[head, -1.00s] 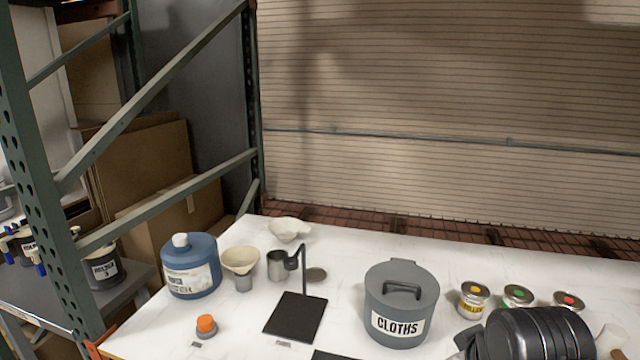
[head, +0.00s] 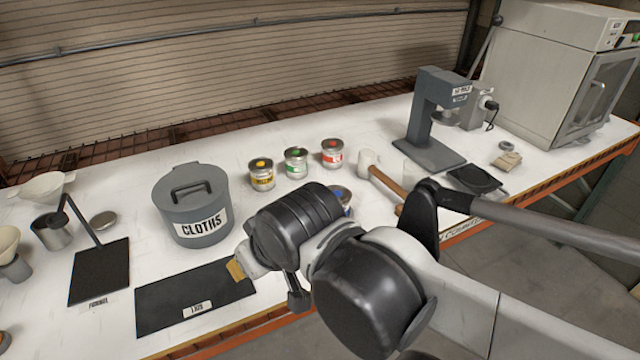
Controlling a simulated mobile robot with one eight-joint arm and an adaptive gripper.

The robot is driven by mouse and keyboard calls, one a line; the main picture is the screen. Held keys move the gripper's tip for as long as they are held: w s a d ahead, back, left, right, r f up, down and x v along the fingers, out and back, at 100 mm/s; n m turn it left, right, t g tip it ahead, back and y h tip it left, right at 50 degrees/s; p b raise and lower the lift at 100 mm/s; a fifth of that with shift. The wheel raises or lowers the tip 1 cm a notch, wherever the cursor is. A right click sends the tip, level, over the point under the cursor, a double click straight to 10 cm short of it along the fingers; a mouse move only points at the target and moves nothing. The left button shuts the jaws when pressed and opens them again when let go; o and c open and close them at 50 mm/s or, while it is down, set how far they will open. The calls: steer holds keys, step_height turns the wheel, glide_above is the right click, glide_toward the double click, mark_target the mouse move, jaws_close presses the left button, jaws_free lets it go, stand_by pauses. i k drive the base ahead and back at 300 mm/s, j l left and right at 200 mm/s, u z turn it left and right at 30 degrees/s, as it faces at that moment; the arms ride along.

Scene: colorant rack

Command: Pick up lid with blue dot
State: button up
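A can with a blue-marked lid (head: 342,194) stands on the white bench in the head view, mostly hidden behind my arm. Only part of its top and right side shows. My gripper (head: 237,269) is at the left end of my arm, over the right end of a black mat labelled LIDS (head: 185,303). A tan tip shows, but the rest of the gripper is hidden, so I cannot tell whether it is open or shut. No loose lid shows on the visible part of the mat.
Cans with yellow (head: 262,176), green (head: 296,163) and red (head: 333,153) dots stand behind my arm. A grey CLOTHS bin (head: 193,205) is left of them. A mallet (head: 382,177) lies to their right. A dark stand machine (head: 432,120) and oven (head: 555,80) are farther right.

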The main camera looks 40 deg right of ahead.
mark_target(344, 195)
steer(key=l+z, duration=0.7)
steer(key=i+l+z, duration=0.1)
steer(key=z, duration=0.25)
